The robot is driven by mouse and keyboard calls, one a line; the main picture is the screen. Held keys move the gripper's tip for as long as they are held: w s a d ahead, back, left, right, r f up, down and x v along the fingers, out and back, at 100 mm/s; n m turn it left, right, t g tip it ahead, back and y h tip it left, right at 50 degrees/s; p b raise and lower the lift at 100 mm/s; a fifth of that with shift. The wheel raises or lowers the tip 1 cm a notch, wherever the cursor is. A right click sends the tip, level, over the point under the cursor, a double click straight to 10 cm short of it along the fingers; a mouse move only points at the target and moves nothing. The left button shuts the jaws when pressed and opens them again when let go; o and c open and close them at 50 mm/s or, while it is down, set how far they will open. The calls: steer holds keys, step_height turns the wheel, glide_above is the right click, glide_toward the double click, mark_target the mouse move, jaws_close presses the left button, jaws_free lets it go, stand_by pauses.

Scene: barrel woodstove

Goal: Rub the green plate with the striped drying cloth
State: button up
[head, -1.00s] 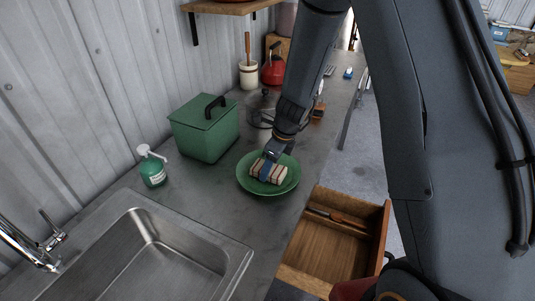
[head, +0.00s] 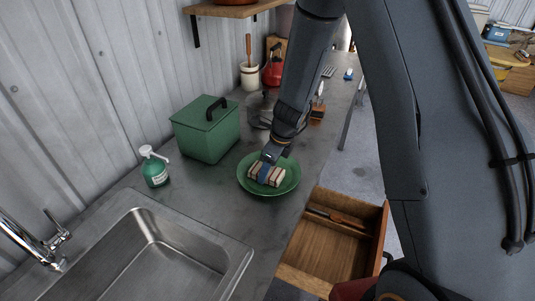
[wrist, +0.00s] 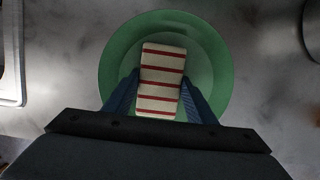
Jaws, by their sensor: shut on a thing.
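The green plate (head: 287,184) lies flat on the grey counter near its front edge. The striped drying cloth (head: 268,174), cream with dark red stripes, is a folded pad over the plate's middle. My gripper (head: 266,173) comes down from above and is shut on the cloth. In the wrist view the cloth (wrist: 162,82) sits between my two blue fingers (wrist: 160,98), with the green plate (wrist: 117,52) all around behind it. The cloth looks to be down on the plate, but its underside is hidden.
A green lidded box (head: 205,137) stands just behind and left of the plate. A green pump bottle (head: 154,170) and the sink (head: 150,250) are to the left. An open wooden drawer (head: 325,250) juts out below the counter's front edge.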

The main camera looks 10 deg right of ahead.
steer(key=shift+s+a+r, duration=0.2)
steer(key=shift+s+a, duration=0.05)
steer(key=shift+s, duration=0.05)
steer(key=shift+w+r, duration=0.15)
steer(key=shift+r, duration=0.7)
steer(key=shift+d+r, duration=0.1)
steer(key=shift+r, duration=2.85)
